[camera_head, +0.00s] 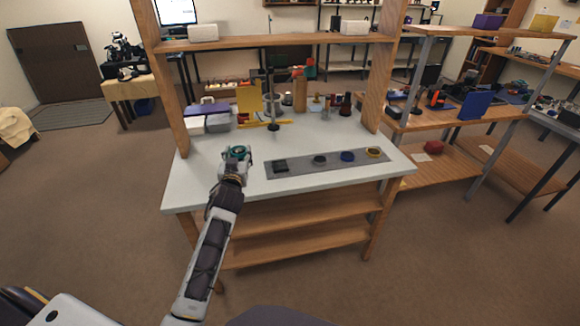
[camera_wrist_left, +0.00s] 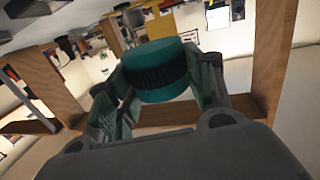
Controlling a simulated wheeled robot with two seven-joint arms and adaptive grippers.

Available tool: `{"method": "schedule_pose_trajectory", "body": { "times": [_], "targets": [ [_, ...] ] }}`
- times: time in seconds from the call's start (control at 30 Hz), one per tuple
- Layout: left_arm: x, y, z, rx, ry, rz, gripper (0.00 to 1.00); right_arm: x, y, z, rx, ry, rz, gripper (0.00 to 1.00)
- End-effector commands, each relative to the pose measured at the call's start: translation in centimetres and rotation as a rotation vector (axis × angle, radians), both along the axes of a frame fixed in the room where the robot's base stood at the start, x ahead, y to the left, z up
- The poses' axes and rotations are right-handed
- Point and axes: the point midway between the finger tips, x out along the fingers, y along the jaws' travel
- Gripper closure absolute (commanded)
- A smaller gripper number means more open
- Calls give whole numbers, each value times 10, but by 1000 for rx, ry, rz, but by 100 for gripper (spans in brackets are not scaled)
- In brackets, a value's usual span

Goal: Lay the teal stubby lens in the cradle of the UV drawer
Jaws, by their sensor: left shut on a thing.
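The teal stubby lens (camera_wrist_left: 155,68) is a short teal cylinder with a dark ribbed band. It sits between the two fingers of my left gripper (camera_wrist_left: 160,85), which is shut on it. In the head view the left gripper (camera_head: 236,155) is over the left part of the white workbench, with a bit of the teal lens (camera_head: 237,150) showing at its tip. A pale box with purple on top (camera_head: 208,113) stands at the back left of the bench; I cannot tell whether it is the UV drawer, and no cradle can be made out. My right gripper is not in view.
A grey mat (camera_head: 300,166) with several small dark parts and a yellow-ringed one (camera_head: 374,152) lies to the right of my gripper. Yellow panels, a stand (camera_head: 272,105) and several bottles are along the back. Wooden posts (camera_head: 172,90) frame the bench.

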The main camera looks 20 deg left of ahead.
Motion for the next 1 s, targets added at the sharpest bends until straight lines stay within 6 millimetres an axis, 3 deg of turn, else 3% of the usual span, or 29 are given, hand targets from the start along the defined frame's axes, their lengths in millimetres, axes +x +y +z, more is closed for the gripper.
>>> {"method": "schedule_pose_trajectory", "body": {
  "times": [0.17,0.6,1.0],
  "targets": [
    [0,0,-7,0,0,0,76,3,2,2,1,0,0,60],
    [0,0,-54,1,0,0,76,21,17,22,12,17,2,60],
    [0,0,-58,1,-2,0,76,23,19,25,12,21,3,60]
  ]
}}
